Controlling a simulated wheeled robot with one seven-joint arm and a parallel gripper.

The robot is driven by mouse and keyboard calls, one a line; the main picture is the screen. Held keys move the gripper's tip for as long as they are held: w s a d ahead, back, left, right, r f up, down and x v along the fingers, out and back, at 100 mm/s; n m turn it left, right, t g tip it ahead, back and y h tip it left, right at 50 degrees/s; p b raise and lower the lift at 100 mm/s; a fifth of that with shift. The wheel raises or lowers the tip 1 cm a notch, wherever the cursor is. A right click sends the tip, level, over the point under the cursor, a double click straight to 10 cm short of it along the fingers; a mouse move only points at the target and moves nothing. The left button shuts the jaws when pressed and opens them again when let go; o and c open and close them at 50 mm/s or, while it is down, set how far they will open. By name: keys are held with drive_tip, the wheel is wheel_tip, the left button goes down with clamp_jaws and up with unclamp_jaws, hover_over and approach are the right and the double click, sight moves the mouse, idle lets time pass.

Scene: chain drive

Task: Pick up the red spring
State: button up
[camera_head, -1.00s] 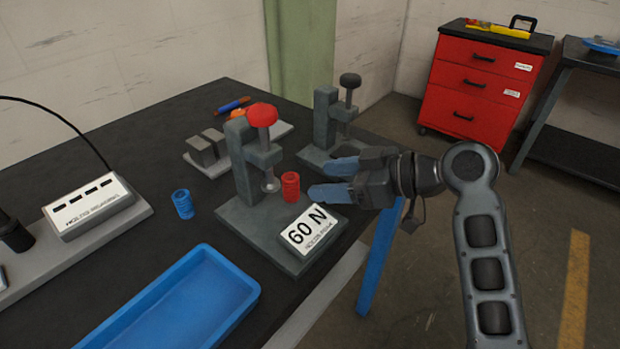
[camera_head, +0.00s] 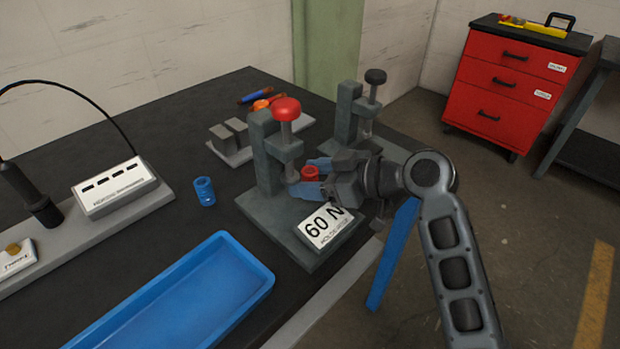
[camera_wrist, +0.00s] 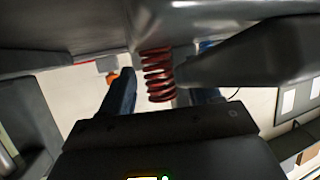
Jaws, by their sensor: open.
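The red spring (camera_head: 310,173) stands on the base of the front grey press (camera_head: 262,160), beside its plunger. In the head view its lower part is hidden behind my gripper (camera_head: 308,180). My gripper is open, and its blue fingers lie around the spring, one on each side. In the wrist view the spring (camera_wrist: 157,75) shows between the two blue fingers, nearer the right one. I cannot tell whether a finger touches it.
A label reading 60 N (camera_head: 325,225) sits on the press base in front. A second grey press (camera_head: 352,120) stands behind. A blue spring (camera_head: 204,191) and a blue tray (camera_head: 258,283) are to the left. A red drawer cabinet (camera_head: 512,90) stands beyond the table.

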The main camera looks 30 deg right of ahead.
drive_tip(key=shift+c, duration=0.2)
drive_tip(key=c, duration=1)
